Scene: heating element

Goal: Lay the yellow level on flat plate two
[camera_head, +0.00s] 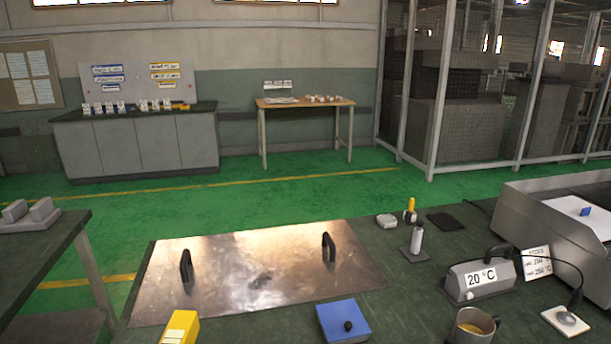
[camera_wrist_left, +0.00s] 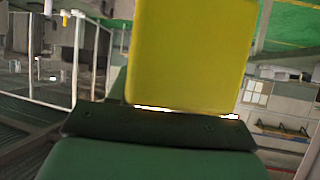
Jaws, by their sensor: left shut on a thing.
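The yellow level (camera_head: 180,328) shows at the bottom edge of the head view, by the near left edge of the metal plate. Its lower part is cut off. In the left wrist view the level is a large yellow block (camera_wrist_left: 190,50) close to the camera. My left gripper (camera_wrist_left: 150,125) shows as dark parts against its end and is shut on it. A flat metal plate (camera_head: 225,265) with two upright black handles (camera_head: 186,266) lies on the green-topped table. I see no number on it. My right gripper is not in view.
A blue box with a black knob (camera_head: 342,318) stands at the plate's near edge. To the right are a 20 °C display (camera_head: 482,279), a mug (camera_head: 472,326) and a grey metal case (camera_head: 560,225). The plate's surface between the handles is mostly clear.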

